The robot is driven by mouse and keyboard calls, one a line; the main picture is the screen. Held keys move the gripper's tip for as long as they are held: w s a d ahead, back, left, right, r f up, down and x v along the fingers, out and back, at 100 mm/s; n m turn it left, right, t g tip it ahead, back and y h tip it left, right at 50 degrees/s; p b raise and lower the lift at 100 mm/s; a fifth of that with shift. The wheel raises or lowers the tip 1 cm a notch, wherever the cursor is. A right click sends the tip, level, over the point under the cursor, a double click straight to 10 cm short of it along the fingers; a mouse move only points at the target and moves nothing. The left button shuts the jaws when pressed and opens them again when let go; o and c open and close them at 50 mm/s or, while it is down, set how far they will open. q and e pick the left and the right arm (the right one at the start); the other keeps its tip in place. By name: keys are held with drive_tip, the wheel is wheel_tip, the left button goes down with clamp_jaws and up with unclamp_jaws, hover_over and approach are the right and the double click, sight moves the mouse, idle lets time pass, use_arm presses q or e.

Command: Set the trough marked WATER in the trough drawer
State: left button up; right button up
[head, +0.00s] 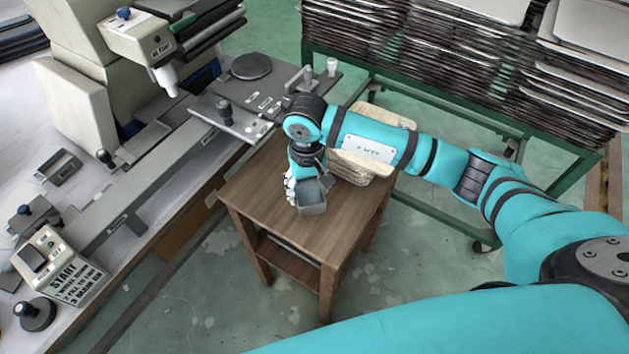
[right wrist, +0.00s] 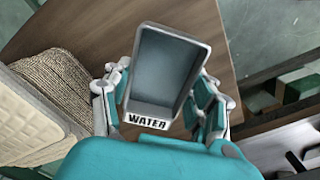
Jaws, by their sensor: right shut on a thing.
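The trough marked WATER (right wrist: 170,68) is a small grey open box with a black-on-white WATER label on its near end, and it looks empty. It also shows in the head view (head: 312,197), above or at the wooden side table. My right gripper (head: 300,186) is shut on it; in the right wrist view the gripper's fingers (right wrist: 160,98) clasp its two sides. I cannot tell whether its base touches the table. I cannot surely pick out the trough drawer; a grey plate with a black knob (head: 229,119) is on the bench machine. My left gripper is out of view.
A green rack (head: 437,111) of trays stands behind.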

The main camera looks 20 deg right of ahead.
sight(313, 187)
drive_tip(key=shift+w+d, duration=0.55)
drive_tip(key=shift+w, duration=0.2)
drive_tip(key=f, duration=0.1)
drive_tip(key=f+p, duration=0.1)
drive_tip(key=f, duration=0.1)
drive_tip(key=shift+w+d+f+p, duration=0.2)
drive_tip(key=shift+w+d+p, duration=0.1)
drive_tip(key=shift+d, duration=0.05)
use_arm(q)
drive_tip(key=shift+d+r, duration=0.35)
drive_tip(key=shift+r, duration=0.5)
use_arm(e)
drive_tip(key=shift+f, duration=0.15)
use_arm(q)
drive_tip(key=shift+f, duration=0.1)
use_arm(e)
drive_tip(key=shift+f, duration=0.1)
drive_tip(key=shift+f+b, duration=0.15)
drive_tip(key=shift+b, duration=0.15)
drive_tip(key=o, duration=1.4)
